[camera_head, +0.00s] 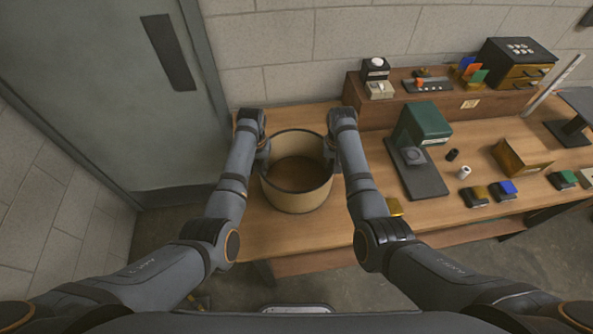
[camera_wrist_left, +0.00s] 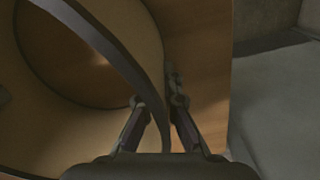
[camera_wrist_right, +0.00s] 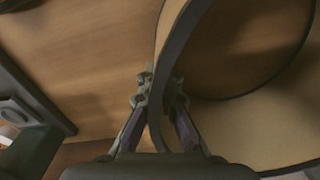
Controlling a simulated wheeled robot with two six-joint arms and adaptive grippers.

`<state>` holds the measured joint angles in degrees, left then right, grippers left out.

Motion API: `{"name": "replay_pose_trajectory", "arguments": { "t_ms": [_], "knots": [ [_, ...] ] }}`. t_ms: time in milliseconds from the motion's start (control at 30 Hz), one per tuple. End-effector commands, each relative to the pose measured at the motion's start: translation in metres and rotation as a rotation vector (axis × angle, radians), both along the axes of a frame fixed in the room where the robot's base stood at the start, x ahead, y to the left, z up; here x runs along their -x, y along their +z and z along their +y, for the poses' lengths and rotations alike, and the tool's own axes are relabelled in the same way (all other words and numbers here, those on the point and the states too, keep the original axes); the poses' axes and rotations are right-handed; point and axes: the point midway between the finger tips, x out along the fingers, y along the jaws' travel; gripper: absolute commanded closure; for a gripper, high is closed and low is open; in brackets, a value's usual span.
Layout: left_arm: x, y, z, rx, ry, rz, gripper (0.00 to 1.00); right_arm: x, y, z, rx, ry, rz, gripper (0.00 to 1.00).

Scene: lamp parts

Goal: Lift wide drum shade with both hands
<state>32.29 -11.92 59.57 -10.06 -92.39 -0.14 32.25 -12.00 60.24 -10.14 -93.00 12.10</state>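The wide drum shade (camera_head: 297,202) is a beige open cylinder with dark rims, upright at the left part of the table. Wood shows through its open middle. My left gripper (camera_head: 264,150) is at its left side and my right gripper (camera_head: 329,154) at its right side. In the left wrist view the shade wall (camera_wrist_left: 150,45) runs between the fingers (camera_wrist_left: 160,101), which are closed on it. In the right wrist view the wall (camera_wrist_right: 166,40) likewise passes between the closed fingers (camera_wrist_right: 160,98). Whether its bottom touches the table cannot be told.
The wooden table (camera_head: 290,245) has a green-and-black device (camera_head: 420,140) right of the shade. A raised wooden shelf (camera_head: 440,105) with small parts stands at the back. Several small blocks and a wooden box (camera_head: 522,157) lie at the right. A grey door (camera_head: 110,90) is at the left.

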Motion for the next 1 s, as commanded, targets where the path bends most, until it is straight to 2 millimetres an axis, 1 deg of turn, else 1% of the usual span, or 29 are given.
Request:
{"name": "replay_pose_trajectory", "arguments": {
  "t_ms": [300,467,567,833,900,1000],
  "knots": [
    [0.0,0.0,0.0,0.0,0.0,0.0,1.0,0.0,0.0,0.0,0.0,0.0,0.0,1.0],
    [0.0,0.004,0.0,0.0,0.0,-0.001,1.0,0.0,0.004,0.0,0.0,0.0,-0.001,1.0],
    [0.0,0.012,0.0,0.0,0.0,-0.001,1.0,-0.001,0.012,0.0,0.0,0.0,-0.001,1.0],
    [0.0,0.047,0.0,0.0,0.0,-0.001,1.0,0.0,0.047,0.0,0.0,0.0,-0.001,1.0],
    [0.0,0.052,0.0,0.0,0.0,-0.001,1.0,0.0,0.052,0.0,0.0,0.0,-0.001,1.0],
    [0.0,0.052,0.0,0.0,0.0,-0.001,1.0,0.0,0.052,0.0,0.0,0.0,0.0,1.0]
  ]
}}
